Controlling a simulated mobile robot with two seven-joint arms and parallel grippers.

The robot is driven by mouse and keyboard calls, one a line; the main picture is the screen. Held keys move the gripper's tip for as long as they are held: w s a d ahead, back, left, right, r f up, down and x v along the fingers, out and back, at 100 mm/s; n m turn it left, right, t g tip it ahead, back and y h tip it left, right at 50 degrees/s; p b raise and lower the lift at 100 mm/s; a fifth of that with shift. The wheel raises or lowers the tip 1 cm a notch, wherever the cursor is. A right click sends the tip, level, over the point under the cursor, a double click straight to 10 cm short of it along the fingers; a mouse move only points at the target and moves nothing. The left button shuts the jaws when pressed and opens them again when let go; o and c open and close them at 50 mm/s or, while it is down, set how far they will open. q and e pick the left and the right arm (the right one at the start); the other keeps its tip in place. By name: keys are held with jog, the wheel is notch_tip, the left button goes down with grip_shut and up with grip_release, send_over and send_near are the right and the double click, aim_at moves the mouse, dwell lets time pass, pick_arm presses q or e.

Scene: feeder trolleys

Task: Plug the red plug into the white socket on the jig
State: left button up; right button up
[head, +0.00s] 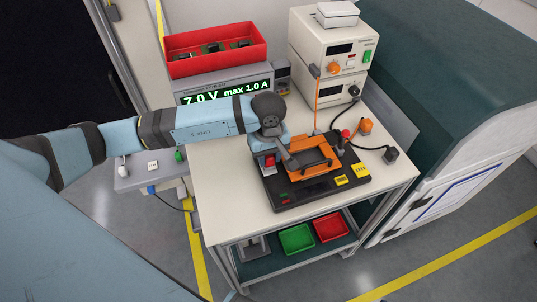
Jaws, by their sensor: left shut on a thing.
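The jig is a black base (288,200) on the bench, with an orange frame (318,151) on top. My left gripper (268,153) points down at the jig's left side. It is shut on the red plug (270,161), of which only a small part shows below the fingers. A small white patch just under the plug looks like the white socket (268,171). I cannot tell whether plug and socket touch or how deep the plug sits. My right gripper is not in view.
A cream power supply (323,58) stands behind the jig, with orange and black cables running down. A red bin (215,50) sits at the back left above a green display (226,92). A black plug (391,155) lies to the right. The bench front (237,222) is clear.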

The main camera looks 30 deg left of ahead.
pick_arm(q)
jog(key=shift+b, duration=0.35)
dwell(0.4)
jog(key=shift+f+b, duration=0.65)
jog(key=shift+f, duration=0.05)
jog(key=o, duration=0.9)
jog(key=shift+r, duration=0.1)
jog(key=shift+o, duration=0.2)
notch_tip(320, 180, up, 14)
jog(key=b, duration=0.1)
